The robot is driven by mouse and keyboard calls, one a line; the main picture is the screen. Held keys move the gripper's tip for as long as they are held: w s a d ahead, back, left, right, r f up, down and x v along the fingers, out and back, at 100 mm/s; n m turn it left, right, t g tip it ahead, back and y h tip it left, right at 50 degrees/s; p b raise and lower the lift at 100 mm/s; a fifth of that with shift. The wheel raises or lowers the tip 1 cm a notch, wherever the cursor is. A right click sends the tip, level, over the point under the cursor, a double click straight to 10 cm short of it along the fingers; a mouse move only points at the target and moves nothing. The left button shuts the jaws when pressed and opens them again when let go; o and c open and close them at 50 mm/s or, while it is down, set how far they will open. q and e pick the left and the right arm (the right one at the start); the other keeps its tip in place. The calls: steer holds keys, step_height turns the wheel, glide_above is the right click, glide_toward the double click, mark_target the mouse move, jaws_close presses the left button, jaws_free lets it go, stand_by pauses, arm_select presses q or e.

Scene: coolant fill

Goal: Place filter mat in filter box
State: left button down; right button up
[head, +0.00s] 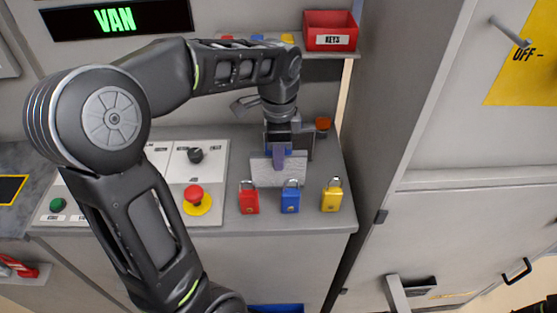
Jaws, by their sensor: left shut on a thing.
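My left gripper (281,156) reaches down over the right part of the grey counter. It is shut on a pale, speckled flat panel that looks like the filter mat (264,175). I cannot identify the filter box for certain. My right gripper does not show clearly.
Red (249,200), blue (290,200) and yellow (331,198) padlocks stand along the counter's front edge. A control panel with a red stop button (196,195) lies left. A red keys box (330,32) sits on the shelf above. A tall grey cabinet (440,215) stands right.

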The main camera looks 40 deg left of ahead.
arm_select(q)
step_height(320, 180, up, 7)
steer(key=shift+r+b, duration=0.1)
steer(key=shift+b, duration=0.25)
steer(key=shift+r+p, duration=0.85)
steer(key=shift+r, duration=0.45)
steer(key=shift+f, duration=0.1)
